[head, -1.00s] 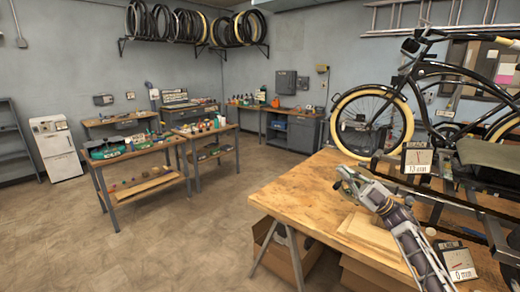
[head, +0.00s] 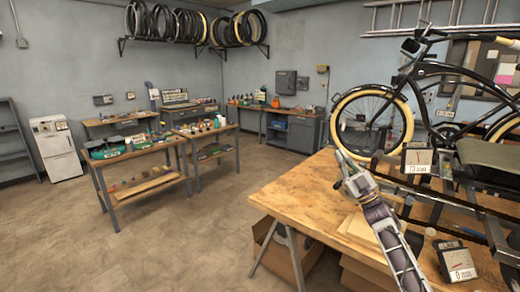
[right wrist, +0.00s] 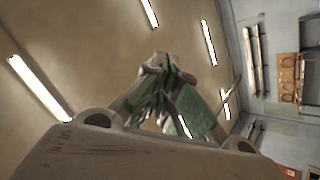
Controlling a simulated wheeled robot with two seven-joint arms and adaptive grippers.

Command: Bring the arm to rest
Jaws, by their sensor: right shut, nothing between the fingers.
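My right gripper (head: 342,158) is above the wooden workbench (head: 285,205) in the head view, its arm coming up from the lower right. It points up and a little to the left. In the right wrist view its fingers (right wrist: 160,62) meet at the tips, shut with nothing between them. Behind them that view shows the ceiling with bright strip lights. My left gripper does not show.
A black bicycle (head: 430,100) with cream tyres stands behind the bench at right. Two gauge boxes (head: 417,160) (head: 457,262) are right of my arm. Wooden boards (head: 358,230) lie on the bench beside it. The floor at left is open.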

